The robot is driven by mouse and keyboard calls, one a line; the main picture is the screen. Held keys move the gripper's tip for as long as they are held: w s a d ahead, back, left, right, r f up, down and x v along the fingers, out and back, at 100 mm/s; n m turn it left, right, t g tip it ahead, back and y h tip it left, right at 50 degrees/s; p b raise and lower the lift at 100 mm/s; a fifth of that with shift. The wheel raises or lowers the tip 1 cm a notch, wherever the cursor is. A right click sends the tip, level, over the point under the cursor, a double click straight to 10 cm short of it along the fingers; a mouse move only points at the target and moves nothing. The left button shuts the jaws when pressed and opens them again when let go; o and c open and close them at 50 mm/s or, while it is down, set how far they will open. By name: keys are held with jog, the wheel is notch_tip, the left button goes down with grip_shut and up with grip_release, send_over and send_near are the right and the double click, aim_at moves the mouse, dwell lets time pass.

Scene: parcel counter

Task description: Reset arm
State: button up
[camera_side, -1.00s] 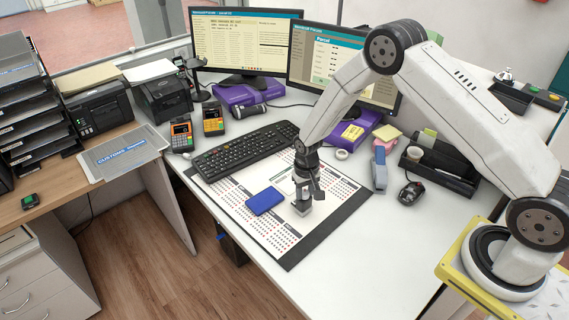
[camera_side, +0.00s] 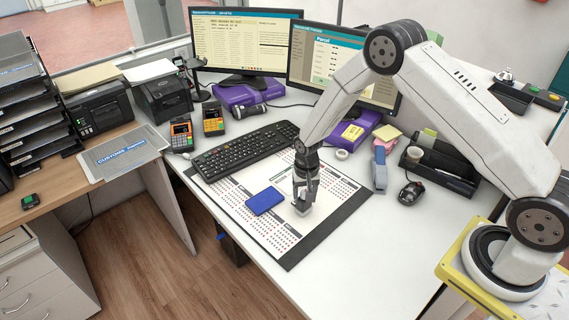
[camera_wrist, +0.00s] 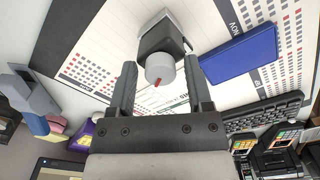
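My gripper (camera_side: 306,192) is low over the desk mat (camera_side: 334,222), pointing down. In the wrist view its two fingers (camera_wrist: 160,66) are spread, with a gap on each side of a small stamp-like object. That object (camera_wrist: 164,42) has a dark body, a pale base and a round grey knob with a red mark. It stands on the mat by the fingertips and is not gripped. In the side view my fingers partly hide it, and its pale base shows below them. A flat blue case (camera_side: 265,201) lies on the mat to the left; it also shows in the wrist view (camera_wrist: 239,55).
A black keyboard (camera_side: 243,150) lies behind the mat. Two monitors (camera_side: 246,42) stand at the back. A stapler (camera_side: 380,168), a mouse (camera_side: 411,193) and a black organizer (camera_side: 440,165) are to the right. The mat's near right part is clear.

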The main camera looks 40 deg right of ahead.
jog(key=shift+r, duration=0.15)
dwell(0.3)
jog(key=shift+r, duration=3.35)
jog(key=shift+s+r, duration=0.15)
jog(key=shift+r, duration=0.3)
jog(key=s+r+n+t, duration=0.1)
jog(key=s+r+n, duration=0.2)
jog(key=s+r, duration=0.4)
jog(key=s+a+r+n+t, duration=0.1)
jog(key=s+r+n, duration=0.2)
jog(key=s+r, duration=0.4)
jog(key=s, duration=0.4)
jog(key=shift+s+t, duration=0.25)
jog(key=shift+t, duration=0.05)
